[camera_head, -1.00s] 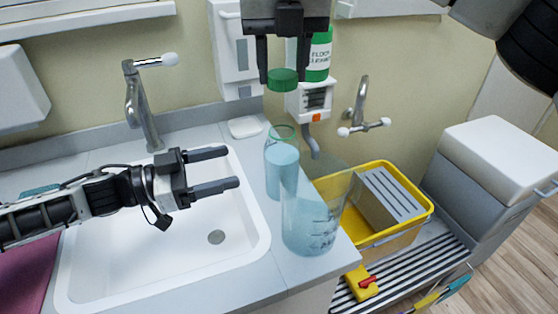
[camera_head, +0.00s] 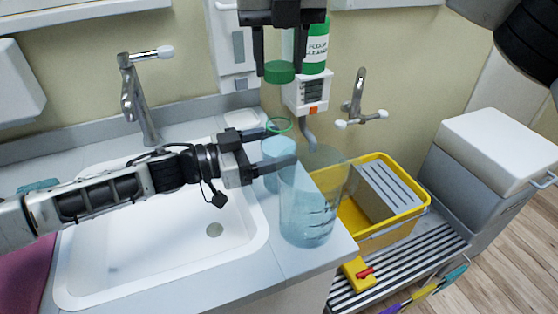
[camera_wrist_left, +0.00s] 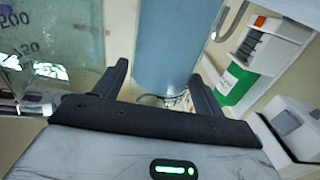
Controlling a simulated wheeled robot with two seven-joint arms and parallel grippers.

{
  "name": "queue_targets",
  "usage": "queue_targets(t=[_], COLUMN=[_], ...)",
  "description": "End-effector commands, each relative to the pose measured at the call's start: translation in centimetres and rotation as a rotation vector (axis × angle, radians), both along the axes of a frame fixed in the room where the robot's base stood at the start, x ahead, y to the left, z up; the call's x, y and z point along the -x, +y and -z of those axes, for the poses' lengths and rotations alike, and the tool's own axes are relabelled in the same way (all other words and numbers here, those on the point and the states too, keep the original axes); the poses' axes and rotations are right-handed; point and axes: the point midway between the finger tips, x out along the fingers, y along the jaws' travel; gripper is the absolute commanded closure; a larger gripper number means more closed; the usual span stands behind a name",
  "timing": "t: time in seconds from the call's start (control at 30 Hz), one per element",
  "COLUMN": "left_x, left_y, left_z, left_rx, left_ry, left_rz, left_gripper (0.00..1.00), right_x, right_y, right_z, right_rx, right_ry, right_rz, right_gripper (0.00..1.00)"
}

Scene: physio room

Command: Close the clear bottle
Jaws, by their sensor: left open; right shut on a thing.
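The clear bottle (camera_head: 279,152) stands upright on the counter right of the sink, with blue liquid inside and a green ring at its uncovered mouth. My left gripper (camera_head: 276,150) is open at the bottle, its near finger crossing in front of it. In the left wrist view the blue bottle (camera_wrist_left: 166,40) shows between and beyond the spread fingers of my left gripper (camera_wrist_left: 160,72). My right gripper (camera_head: 279,66) is shut on a green cap (camera_head: 279,73), held above the bottle's mouth with a clear gap.
A clear measuring jug (camera_head: 308,215) stands close in front of the bottle, near the counter edge. The white sink (camera_head: 150,255) lies left. A yellow bucket (camera_head: 395,222) is at right, lower down. A floor cleaner bottle (camera_head: 316,50) is behind the right gripper.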

Motion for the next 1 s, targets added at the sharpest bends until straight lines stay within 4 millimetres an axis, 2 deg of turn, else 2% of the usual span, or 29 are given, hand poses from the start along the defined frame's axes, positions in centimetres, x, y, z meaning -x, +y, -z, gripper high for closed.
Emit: queue_targets(t=[0.17,0.47,0.67,0.83,1.0], left_x=[-0.4,-0.4,-0.4,-0.4,-0.4], left_y=[-1.1,-1.2,-1.2,-1.2,-1.2], left_z=[0.0,0.0,0.0,0.0,0.0], left_rx=[0.000,0.000,0.000,0.000,0.000], left_ry=[0.000,0.000,0.000,0.000,0.001], left_rz=[0.001,0.001,0.001,0.001,0.001], left_gripper=[0.30,0.30,0.82,0.82,0.82], right_x=[0.0,0.0,0.0,0.0,0.0], right_y=[0.0,0.0,0.0,0.0,0.0], right_z=[0.0,0.0,0.0,0.8,3.2], right_rx=[0.000,0.000,0.000,0.000,0.000], right_ry=[0.000,0.000,0.000,0.001,0.000], right_rz=[0.000,0.000,0.000,-0.001,-0.001], right_gripper=[0.79,0.79,0.79,0.79,0.79])
